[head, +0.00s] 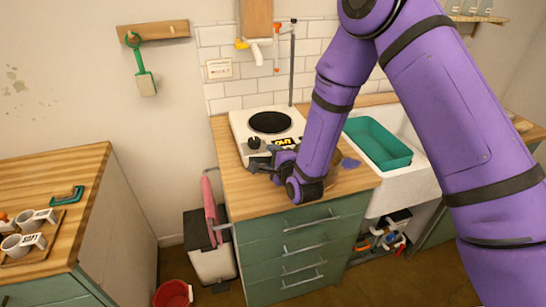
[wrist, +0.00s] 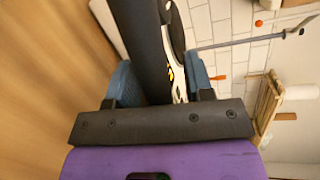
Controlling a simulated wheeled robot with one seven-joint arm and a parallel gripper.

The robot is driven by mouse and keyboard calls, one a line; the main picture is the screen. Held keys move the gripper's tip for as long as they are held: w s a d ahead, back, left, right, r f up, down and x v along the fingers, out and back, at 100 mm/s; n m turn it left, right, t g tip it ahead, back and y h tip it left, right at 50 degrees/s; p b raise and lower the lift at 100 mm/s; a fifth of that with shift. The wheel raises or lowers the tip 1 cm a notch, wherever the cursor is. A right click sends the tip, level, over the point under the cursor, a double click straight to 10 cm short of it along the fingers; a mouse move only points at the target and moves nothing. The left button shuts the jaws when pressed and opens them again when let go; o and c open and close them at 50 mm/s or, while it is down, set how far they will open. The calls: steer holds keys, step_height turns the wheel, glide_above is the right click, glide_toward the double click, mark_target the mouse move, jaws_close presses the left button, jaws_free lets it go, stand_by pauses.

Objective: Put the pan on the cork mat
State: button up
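My gripper (head: 260,162) is low over the wooden counter, just in front of the white hot plate (head: 240,124). In the wrist view its two blue fingers (wrist: 160,75) stand apart. A thick dark bar (wrist: 140,35) runs between them, close to the left finger, with a gap showing on the right. It may be the pan's handle, but I cannot tell for sure. I cannot make out the pan's body in the head view; the black disc (head: 270,122) on the hot plate looks like its burner. I cannot make out a cork mat; my arm covers part of the counter.
A teal basin (head: 378,142) sits at the white sink on the right. A small bluish patch (head: 350,163) lies on the counter beside my arm. The counter's front edge (head: 300,208) is close to my gripper. Mugs (head: 38,220) stand on a tray on the left counter.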

steer(key=v, duration=1.2)
steer(key=shift+r, duration=0.15)
steer(key=shift+r, duration=0.1)
